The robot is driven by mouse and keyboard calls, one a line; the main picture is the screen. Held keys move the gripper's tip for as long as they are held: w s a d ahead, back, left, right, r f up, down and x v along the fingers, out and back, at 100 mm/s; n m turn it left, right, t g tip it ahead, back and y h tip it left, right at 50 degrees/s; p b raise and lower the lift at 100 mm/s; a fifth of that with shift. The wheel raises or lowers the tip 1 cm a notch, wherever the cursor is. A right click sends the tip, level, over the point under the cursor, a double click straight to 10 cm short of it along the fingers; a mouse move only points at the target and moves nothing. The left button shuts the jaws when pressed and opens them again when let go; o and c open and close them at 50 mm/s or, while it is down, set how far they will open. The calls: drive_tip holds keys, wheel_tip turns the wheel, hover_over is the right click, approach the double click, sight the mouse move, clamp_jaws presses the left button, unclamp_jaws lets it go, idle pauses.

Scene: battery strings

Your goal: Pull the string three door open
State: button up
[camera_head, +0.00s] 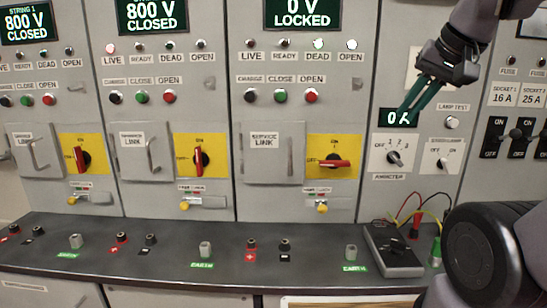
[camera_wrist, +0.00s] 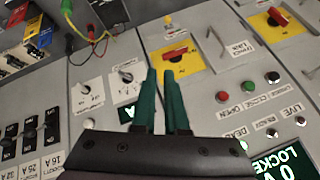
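The string three door (camera_head: 263,152) is a grey panel marked SERVICE LINK, under the display (camera_head: 303,14) reading 0 V LOCKED. It looks shut, with a vertical bar handle (camera_head: 290,156) near its right edge. The door (camera_wrist: 237,68) and its handle (camera_wrist: 216,42) also show upside down in the wrist view. My gripper (camera_head: 411,113) has dark green fingers and hangs in front of the ammeter panel, up and to the right of the door. In the wrist view my gripper (camera_wrist: 161,72) is empty, its fingers slightly apart.
A red rotary switch (camera_head: 334,163) on a yellow plate sits right of the door, with a yellow padlock (camera_head: 322,207) below. A meter with leads (camera_head: 393,250) stands on the dark bench (camera_head: 225,232). Strings one and two stand to the left, their link doors shut.

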drive_tip(key=o, duration=0.4)
drive_tip(key=shift+w+a, duration=0.15)
drive_tip(key=shift+w, duration=0.05)
drive_tip(key=shift+c, duration=0.2)
drive_tip(key=n+g+h, duration=0.2)
drive_tip(key=g+h, duration=0.1)
approach(290, 156)
drive_tip(key=w+f, duration=0.1)
drive_tip(key=x, duration=1.1)
drive_tip(key=shift+w+r, duration=0.1)
drive_tip(key=shift+w, duration=0.05)
clamp_jaws()
